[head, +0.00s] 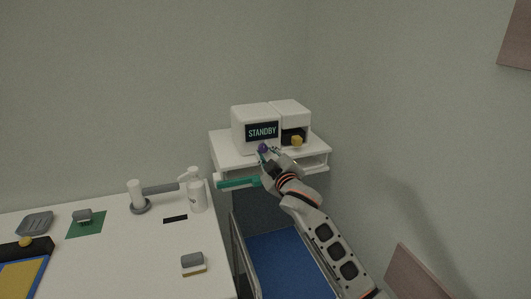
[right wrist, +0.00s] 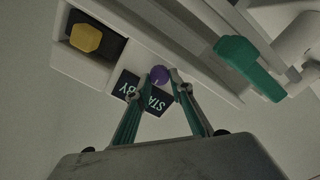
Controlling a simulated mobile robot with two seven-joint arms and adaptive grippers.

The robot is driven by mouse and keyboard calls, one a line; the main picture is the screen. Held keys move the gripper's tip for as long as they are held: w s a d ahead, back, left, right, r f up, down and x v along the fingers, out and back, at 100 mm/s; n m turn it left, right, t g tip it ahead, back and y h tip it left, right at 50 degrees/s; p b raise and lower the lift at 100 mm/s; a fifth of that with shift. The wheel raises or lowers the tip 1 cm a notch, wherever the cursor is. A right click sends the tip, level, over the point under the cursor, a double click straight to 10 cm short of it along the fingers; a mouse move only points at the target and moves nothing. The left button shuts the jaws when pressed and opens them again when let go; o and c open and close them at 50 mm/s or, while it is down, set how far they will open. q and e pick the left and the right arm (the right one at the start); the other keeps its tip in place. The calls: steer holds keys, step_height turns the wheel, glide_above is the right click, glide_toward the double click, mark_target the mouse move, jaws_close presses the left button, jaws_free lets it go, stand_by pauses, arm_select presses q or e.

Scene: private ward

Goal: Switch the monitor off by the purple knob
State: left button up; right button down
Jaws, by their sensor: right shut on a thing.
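The monitor (head: 243,115) is a white box on a small white wall shelf, and its dark screen (head: 262,130) reads STANDBY. The purple knob (head: 263,148) sits at the front, just below the screen. In the right wrist view the knob (right wrist: 159,75) is between the fingertips of my right gripper (right wrist: 162,86). My right gripper (head: 265,155) is shut on the purple knob in front of the monitor. In the right wrist view the screen (right wrist: 140,93) is partly hidden behind the fingers. My left gripper is not in view.
A yellow knob (head: 297,141) is in a dark recess right of the screen. A teal handle (head: 238,183) sticks out below the shelf (head: 228,158). A white table (head: 120,262) at left holds a bottle (head: 197,192) and several small items. A blue-bottomed cart (head: 275,262) stands below.

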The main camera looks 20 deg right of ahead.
stand_by(0.4)
steer(key=c, duration=1.8)
jaws_free()
steer(key=shift+f, duration=0.1)
steer(key=shift+s+f, duration=0.1)
steer(key=shift+s, duration=0.2)
steer(key=s, duration=0.7)
steer(key=shift+s+d+r, duration=0.15)
steer(key=shift+s+r, duration=0.1)
